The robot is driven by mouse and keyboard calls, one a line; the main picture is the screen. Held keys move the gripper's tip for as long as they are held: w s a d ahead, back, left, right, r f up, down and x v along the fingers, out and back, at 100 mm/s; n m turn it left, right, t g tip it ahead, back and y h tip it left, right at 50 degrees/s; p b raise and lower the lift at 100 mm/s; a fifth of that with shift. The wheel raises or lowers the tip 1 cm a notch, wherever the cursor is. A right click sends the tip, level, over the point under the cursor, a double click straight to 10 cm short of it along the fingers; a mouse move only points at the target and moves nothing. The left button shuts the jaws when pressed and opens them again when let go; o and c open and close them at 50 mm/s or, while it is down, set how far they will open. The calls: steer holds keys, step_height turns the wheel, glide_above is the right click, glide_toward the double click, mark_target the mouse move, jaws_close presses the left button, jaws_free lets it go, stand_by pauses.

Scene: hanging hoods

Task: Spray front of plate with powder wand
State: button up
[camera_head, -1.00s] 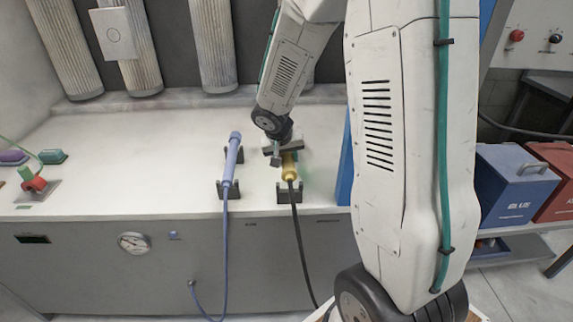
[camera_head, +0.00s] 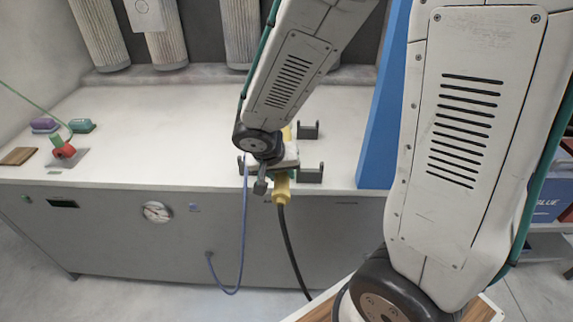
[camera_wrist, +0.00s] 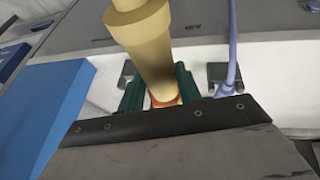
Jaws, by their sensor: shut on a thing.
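The yellow powder wand (camera_head: 282,188) with its black hose (camera_head: 290,244) is in my gripper (camera_wrist: 160,88), whose green fingers are shut around it. The wand also shows in the wrist view (camera_wrist: 145,40). In the head view my arm covers much of the wand, and it is out of its dark cradle (camera_head: 309,174), held just left of it over the counter's front. A pale panel with a round mark (camera_head: 149,12) hangs before the filters at the upper left; I cannot tell whether it is the plate.
The white counter (camera_head: 120,115) is mostly clear left of my arm. A blue hose (camera_head: 243,210) loops down its front; its wand is hidden behind my arm. A red-and-green clamp (camera_head: 63,150) sits at left. A blue post (camera_head: 383,120) stands close on the right.

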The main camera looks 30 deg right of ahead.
steer(key=shift+s+a+r, duration=0.1)
steer(key=shift+a+r, duration=0.15)
steer(key=shift+r, duration=2.3)
steer(key=shift+a, duration=0.1)
